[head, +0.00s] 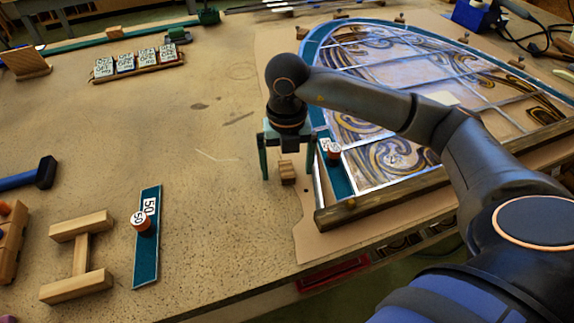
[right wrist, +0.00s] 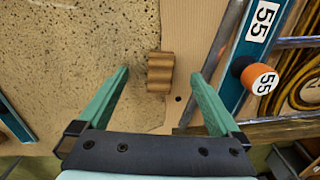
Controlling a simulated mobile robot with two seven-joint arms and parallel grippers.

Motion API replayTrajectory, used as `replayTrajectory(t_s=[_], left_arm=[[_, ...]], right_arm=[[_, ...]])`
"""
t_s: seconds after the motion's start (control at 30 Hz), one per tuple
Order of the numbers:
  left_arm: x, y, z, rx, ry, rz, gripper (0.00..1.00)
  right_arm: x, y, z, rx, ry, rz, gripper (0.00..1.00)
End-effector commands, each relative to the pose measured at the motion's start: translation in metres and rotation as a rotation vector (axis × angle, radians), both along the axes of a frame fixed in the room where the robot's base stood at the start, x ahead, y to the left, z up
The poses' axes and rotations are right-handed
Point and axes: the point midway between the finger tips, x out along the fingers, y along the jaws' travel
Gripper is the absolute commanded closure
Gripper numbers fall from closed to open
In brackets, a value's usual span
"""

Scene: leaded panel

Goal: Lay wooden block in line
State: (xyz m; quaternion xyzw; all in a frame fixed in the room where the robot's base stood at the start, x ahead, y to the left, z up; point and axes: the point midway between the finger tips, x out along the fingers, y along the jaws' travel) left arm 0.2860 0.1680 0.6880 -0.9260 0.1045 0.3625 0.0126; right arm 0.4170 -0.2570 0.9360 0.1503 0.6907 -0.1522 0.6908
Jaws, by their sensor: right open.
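A small wooden block (head: 288,172) with a grooved face lies on the brown board beside the left edge of the leaded panel (head: 394,158). In the right wrist view the block (right wrist: 160,72) lies just beyond and between the fingertips. My right gripper (head: 286,178) is above the block, fingers pointing down, one on each side of it. It is open and empty, and it also shows in the right wrist view (right wrist: 160,82). My left gripper is not in view.
A wooden rail (head: 380,200) runs along the panel's front edge. A teal strip with an orange knob marked 55 (right wrist: 262,80) lies right of the block. A teal strip marked 50 (head: 147,262), a wooden H-shaped piece (head: 80,258) and a hammer (head: 46,172) lie left.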

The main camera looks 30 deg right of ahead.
Motion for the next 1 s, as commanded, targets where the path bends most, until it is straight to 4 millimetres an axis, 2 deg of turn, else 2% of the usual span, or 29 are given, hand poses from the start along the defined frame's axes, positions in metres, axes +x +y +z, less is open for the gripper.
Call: replayTrajectory(t_s=[0.17, 0.4, 0.5, 0.7, 1.0], left_arm=[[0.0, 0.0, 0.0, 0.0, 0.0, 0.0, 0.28], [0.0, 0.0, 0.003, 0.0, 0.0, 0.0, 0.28], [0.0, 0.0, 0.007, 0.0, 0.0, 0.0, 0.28], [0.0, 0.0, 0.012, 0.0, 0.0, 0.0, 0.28], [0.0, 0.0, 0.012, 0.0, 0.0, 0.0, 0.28]], right_arm=[[0.001, 0.001, 0.027, 0.002, -0.008, 0.001, 0.0], [0.001, 0.001, 0.083, 0.001, -0.008, 0.001, 0.0], [0.001, 0.0, 0.101, 0.001, -0.006, 0.0, 0.0], [0.0, 0.0, 0.119, 0.0, -0.003, 0.0, 0.0], [0.0, 0.0, 0.122, 0.001, 0.0, 0.0, 0.0]])
